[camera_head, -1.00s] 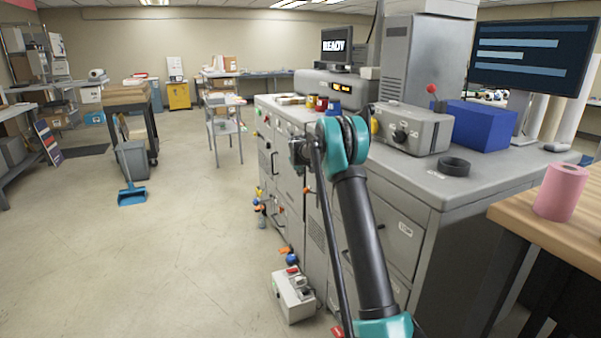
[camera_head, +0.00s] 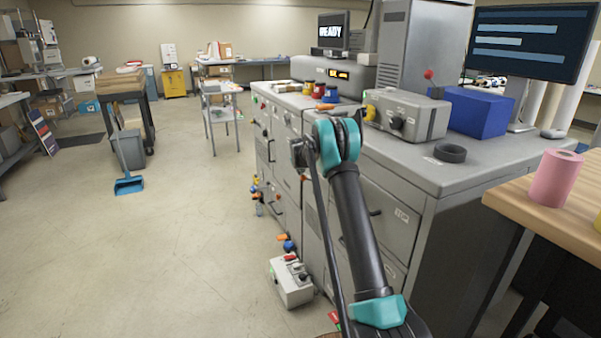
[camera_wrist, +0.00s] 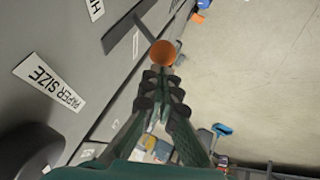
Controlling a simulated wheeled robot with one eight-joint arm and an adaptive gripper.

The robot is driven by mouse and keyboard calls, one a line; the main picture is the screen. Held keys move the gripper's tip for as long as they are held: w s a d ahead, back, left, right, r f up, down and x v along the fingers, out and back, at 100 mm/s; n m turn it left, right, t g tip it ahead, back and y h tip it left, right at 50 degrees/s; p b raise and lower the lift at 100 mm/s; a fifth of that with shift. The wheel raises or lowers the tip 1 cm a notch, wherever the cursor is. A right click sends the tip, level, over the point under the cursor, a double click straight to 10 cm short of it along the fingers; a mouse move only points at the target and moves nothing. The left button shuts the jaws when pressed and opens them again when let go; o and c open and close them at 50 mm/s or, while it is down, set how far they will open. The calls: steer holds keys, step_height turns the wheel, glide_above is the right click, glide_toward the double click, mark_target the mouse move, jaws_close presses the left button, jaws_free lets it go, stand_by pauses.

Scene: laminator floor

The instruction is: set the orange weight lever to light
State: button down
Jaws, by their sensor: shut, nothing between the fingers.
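The orange weight lever shows in the wrist view as a round orange knob (camera_wrist: 163,53) on a dark arm, standing out from the grey machine front. My gripper (camera_wrist: 162,82) is shut and empty, with its fingertips just short of the knob in the picture; I cannot tell whether they touch it. A label starting with H (camera_wrist: 95,8) is partly cut off near the lever. In the head view my arm's wrist is beside the front of the grey machine (camera_head: 400,215), and my fingers are hidden there.
A "PAPER SIZE" label (camera_wrist: 50,82) is on the machine front. A grey control box (camera_head: 291,283) stands on the floor by the machine. A blue dustpan (camera_head: 128,185) and a grey bin (camera_head: 131,150) are further left. The floor between is clear.

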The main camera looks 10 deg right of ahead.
steer(key=shift+a+f+h, duration=0.2)
steer(key=shift+f+h, duration=0.05)
steer(key=shift+h, duration=0.05)
steer(key=shift+s+a+f, duration=0.15)
steer(key=shift+a+f, duration=0.05)
step_height(320, 180, down, 7)
steer(key=a+n+t+h, duration=0.2)
steer(key=h, duration=0.2)
steer(key=shift+s+a+f, duration=0.2)
steer(key=shift+s+a, duration=0.05)
steer(key=shift+s, duration=0.15)
steer(key=shift+r, duration=0.8)
